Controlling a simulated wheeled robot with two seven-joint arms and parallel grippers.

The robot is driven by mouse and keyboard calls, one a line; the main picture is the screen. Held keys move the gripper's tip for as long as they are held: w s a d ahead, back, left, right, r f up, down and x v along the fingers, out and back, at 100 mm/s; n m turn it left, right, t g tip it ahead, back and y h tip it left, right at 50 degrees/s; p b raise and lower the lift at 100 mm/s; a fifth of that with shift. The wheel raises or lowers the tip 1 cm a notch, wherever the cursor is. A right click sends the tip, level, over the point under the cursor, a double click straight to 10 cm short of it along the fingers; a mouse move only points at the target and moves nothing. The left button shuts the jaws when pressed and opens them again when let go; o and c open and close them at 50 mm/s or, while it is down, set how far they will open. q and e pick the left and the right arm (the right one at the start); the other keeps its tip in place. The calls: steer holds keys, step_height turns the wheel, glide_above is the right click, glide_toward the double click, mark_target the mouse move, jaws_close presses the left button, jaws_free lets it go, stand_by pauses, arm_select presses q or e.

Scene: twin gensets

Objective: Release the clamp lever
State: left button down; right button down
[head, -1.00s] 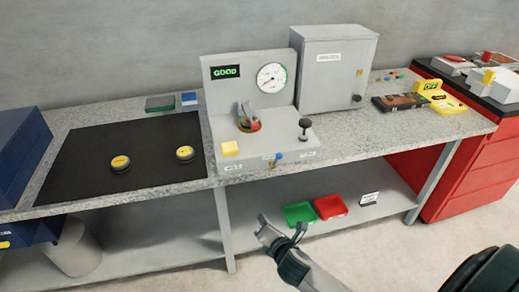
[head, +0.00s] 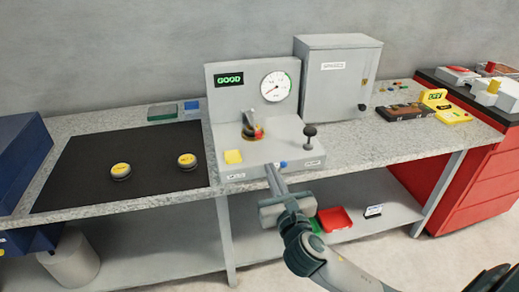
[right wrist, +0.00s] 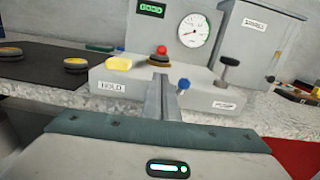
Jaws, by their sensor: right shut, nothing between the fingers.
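A grey test stand (head: 225,171) sits on the bench with a lit "GOOD" display (head: 229,80) and a dial gauge (head: 276,87). In its middle, a grey lever-like piece with red parts (head: 250,126) stands at a round seat; the wrist view shows a red ball (right wrist: 162,49) there. A black-knobbed post (head: 309,131) stands to its right. I cannot tell for certain which is the clamp lever. My left gripper is not in view.
A yellow block (head: 233,156) is at the stand's front left. Two yellow-topped pucks (head: 121,171) (head: 187,161) lie on a black mat (head: 75,180). A grey cabinet (head: 340,80) stands behind right. Red (head: 336,218) and green trays are on the lower shelf.

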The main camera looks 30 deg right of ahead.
mark_target(262, 155)
steer(key=shift+s, duration=0.1)
steer(key=x, duration=0.9)
steer(key=shift+w+d, duration=0.15)
steer(key=shift+w, duration=0.35)
stand_by(0.3)
steer(key=shift+r, duration=0.1)
